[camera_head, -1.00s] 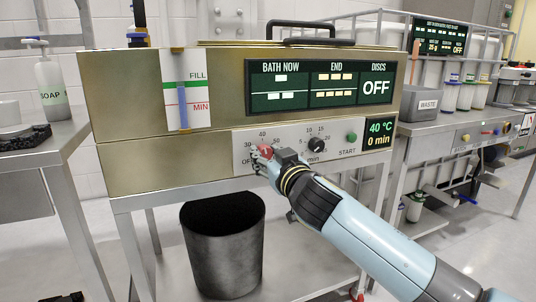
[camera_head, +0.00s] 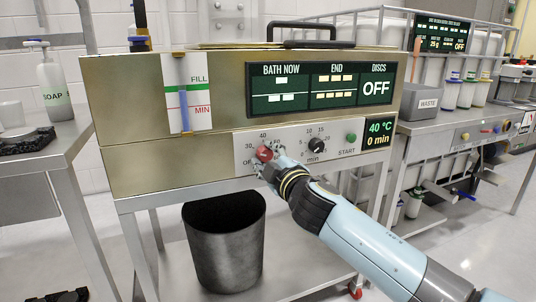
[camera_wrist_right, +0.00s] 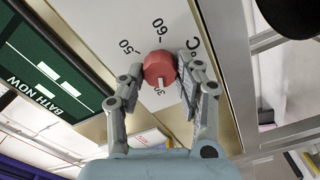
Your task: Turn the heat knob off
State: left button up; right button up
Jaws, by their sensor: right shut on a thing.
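The red heat knob (camera_head: 264,153) sits on the white dial plate of the brass-coloured bath unit, with temperature numbers and an OFF label around it. The fingers partly cover the dial numbers. The display (camera_head: 379,133) reads 40 °C and 0 min. My left gripper is not in view.
A black minutes knob (camera_head: 316,146) and a green START button (camera_head: 351,137) are right of the heat knob. A dark bin (camera_head: 224,250) stands below the unit. A soap bottle (camera_head: 54,88) is on the left bench, and a grey waste box (camera_head: 424,105) is on the right.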

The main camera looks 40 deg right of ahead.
jog(key=n+p, duration=0.1)
jog(key=n, duration=0.4)
jog(key=shift+n, duration=0.3)
jog(key=n+p, duration=0.1)
jog(key=n, duration=0.3)
jog(key=shift+f, duration=0.15)
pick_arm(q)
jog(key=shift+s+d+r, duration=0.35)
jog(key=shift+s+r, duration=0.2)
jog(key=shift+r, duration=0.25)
pick_arm(e)
jog(key=shift+n, duration=0.4)
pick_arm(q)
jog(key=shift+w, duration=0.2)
pick_arm(e)
jog(key=shift+f, duration=0.1)
jog(key=o, duration=1)
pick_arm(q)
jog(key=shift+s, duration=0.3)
pick_arm(e)
jog(key=shift+o, duration=0.7)
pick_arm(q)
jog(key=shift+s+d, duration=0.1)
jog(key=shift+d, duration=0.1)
pick_arm(e)
jog(key=shift+s, duration=0.1)
